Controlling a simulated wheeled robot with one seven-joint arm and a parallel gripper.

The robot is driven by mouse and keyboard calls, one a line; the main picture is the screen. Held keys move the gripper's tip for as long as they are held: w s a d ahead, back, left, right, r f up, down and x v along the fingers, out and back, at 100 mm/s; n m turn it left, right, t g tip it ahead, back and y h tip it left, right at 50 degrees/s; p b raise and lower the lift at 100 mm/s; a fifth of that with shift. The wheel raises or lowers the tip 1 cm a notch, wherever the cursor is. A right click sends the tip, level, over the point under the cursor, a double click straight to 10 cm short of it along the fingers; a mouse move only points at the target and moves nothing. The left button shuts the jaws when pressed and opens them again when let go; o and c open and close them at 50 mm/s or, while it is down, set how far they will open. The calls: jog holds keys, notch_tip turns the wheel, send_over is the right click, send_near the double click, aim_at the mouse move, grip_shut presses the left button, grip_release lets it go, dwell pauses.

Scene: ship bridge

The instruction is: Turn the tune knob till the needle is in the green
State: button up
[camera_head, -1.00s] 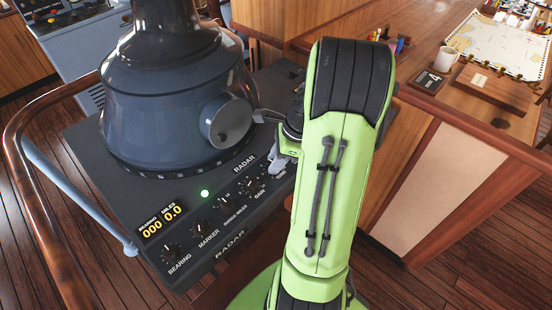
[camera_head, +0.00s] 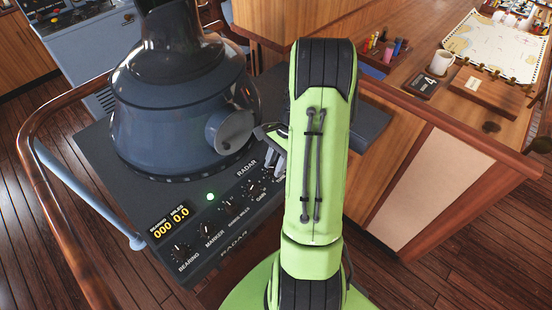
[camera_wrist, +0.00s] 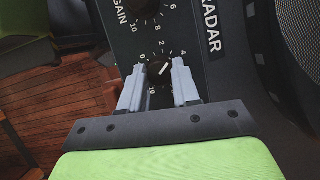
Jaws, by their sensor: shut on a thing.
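In the wrist view, a black round knob (camera_wrist: 157,72) with a white pointer line sits between the two fingers of my gripper (camera_wrist: 158,66). Its dial runs from 0 to 10, and the pointer is toward the 2 to 4 side. Its name label is hidden; it is beside the gain knob (camera_wrist: 145,5). My gripper is shut on this knob. In the head view, my gripper (camera_head: 272,158) reaches down to the right end of the radar panel's knob row, where my arm hides part of the panel. No needle or green band shows in either view.
The radar's dark hood (camera_head: 180,110) stands just behind the knobs, with a round side boss (camera_head: 232,130) close to my gripper. Bearing (camera_head: 178,250) and marker (camera_head: 206,230) knobs lie left. A wooden rail (camera_head: 75,255) curves around. A chart table with a mug (camera_head: 443,62) is right.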

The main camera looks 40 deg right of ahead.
jog(key=n, duration=0.2)
jog(key=n+g+p, duration=0.1)
jog(key=n, duration=0.1)
jog(key=shift+w+n+g, duration=0.2)
jog(key=shift+n+g, duration=0.1)
jog(key=shift+n+g+h, duration=0.5)
jog(key=shift+n+g, duration=0.1)
jog(key=shift+n, duration=1.3)
jog(key=o, duration=1)
jog(key=shift+a, duration=0.1)
jog(key=shift+o, duration=0.2)
jog(key=p+v, duration=0.2)
jog(key=v, duration=1.4)
jog(key=shift+w+f, duration=0.1)
jog(key=shift+w, duration=0.05)
